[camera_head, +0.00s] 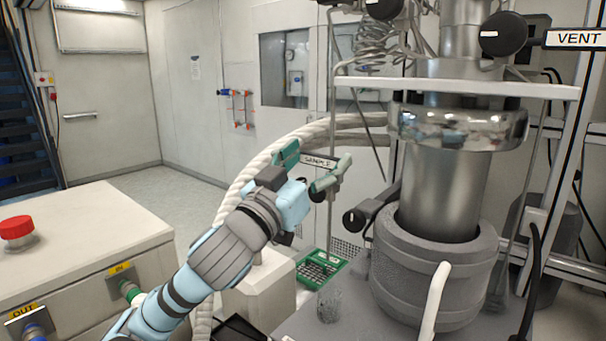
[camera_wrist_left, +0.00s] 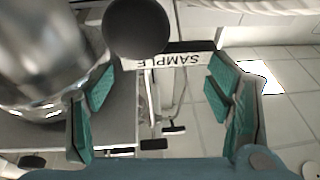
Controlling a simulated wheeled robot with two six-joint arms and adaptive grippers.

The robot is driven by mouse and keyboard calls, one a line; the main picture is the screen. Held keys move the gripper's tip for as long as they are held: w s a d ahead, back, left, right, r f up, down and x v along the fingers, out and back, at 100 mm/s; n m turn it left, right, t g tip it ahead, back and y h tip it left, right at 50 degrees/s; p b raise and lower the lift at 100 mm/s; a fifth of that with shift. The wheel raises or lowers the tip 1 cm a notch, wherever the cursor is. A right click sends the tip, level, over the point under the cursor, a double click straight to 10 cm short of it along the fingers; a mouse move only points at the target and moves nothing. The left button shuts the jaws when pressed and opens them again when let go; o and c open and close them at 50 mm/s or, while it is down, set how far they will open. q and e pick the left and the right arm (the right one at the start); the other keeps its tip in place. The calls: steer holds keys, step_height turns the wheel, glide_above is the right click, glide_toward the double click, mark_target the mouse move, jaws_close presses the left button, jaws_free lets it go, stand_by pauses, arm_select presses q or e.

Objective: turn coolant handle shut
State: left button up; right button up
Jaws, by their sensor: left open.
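No handle labelled coolant can be read in either view. My left gripper (camera_head: 309,165) is open and empty, its green fingers spread near the SAMPLE label (camera_head: 320,163) beside the reactor (camera_head: 445,190). In the left wrist view, the open fingers (camera_wrist_left: 160,108) stand on either side of the SAMPLE tag (camera_wrist_left: 185,60) and a round black knob (camera_wrist_left: 136,28), apart from both. Another black knob (camera_head: 353,221) sits on a lever at the reactor's left side, right of and below the gripper. My right gripper is out of view.
A white box (camera_head: 80,225) at left has a red button (camera_head: 17,230), an IN port (camera_head: 126,284) and an OUT port (camera_head: 30,322). Pale hoses (camera_head: 285,150) pass behind my arm. A green rack (camera_head: 322,268) lies below. A VENT label (camera_head: 578,38) is upper right.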

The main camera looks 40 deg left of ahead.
arm_select(q)
step_height(320, 180, down, 3)
steer(key=shift+w+a+f+g+y, duration=0.1)
steer(key=shift+a+f+g+y, duration=0.1)
steer(key=shift+g+y, duration=0.3)
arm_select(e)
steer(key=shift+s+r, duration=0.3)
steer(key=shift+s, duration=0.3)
